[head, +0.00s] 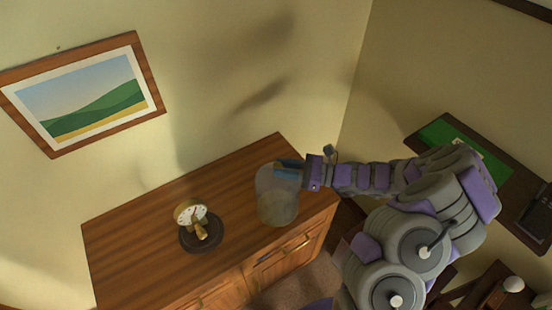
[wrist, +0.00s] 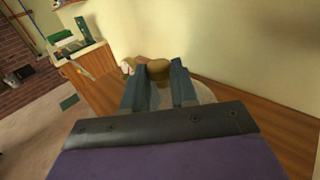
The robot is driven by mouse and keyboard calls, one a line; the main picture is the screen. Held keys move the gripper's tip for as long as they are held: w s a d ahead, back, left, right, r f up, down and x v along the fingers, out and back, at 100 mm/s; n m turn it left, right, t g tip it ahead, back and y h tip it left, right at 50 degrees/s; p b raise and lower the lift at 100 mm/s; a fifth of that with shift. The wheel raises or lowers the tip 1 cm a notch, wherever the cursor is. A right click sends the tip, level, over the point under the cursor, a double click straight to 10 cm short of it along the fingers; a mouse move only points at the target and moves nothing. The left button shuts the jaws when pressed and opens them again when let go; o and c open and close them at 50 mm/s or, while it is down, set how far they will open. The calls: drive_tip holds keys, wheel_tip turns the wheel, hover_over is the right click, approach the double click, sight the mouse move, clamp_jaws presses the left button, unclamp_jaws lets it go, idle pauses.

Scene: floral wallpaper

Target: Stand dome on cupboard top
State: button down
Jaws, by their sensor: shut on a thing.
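The dome (head: 277,204) is a clear, pale glass cover, upright over the right end of the wooden cupboard top (head: 140,240). My gripper (head: 284,167) is shut on the dome near its upper end, reaching in from the right. I cannot tell whether the dome's lower rim touches the wood. In the wrist view the two fingers (wrist: 159,92) point forward, with the dome's faint curved edge (wrist: 207,94) around them. A small brass clock (head: 191,215) with a white dial stands on a round dark base (head: 202,239), left of the dome and apart from it.
A framed landscape picture (head: 84,94) hangs on the wall behind the cupboard. A dark shelf with a green panel (head: 447,132) is at the right. The cupboard top is bare left of the clock. A brick wall (wrist: 22,66) shows far left in the wrist view.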

drive_tip(key=w, duration=0.6)
drive_tip(key=shift+w+a+f+b, duration=0.1)
drive_tip(key=shift+w+f+b, duration=0.1)
drive_tip(key=shift+f+b, duration=0.15)
drive_tip(key=f, duration=0.2)
drive_tip(key=w+f+b, duration=0.1)
drive_tip(key=shift+a+f, duration=0.25)
drive_tip(key=shift+f, duration=0.05)
drive_tip(key=c, duration=1.1)
unclamp_jaws()
drive_tip(key=shift+d+r, duration=0.1)
drive_tip(key=shift+d, duration=0.05)
drive_tip(key=shift+o, duration=1)
drive_tip(key=shift+a, duration=0.7)
drive_tip(key=d, duration=0.4)
drive_tip(key=s+d+p, duration=0.1)
drive_tip(key=d, duration=0.3)
drive_tip(key=s+d, duration=0.1)
drive_tip(key=d, duration=0.3)
drive_tip(key=shift+d+p, duration=0.15)
drive_tip(key=shift+p, duration=0.15)
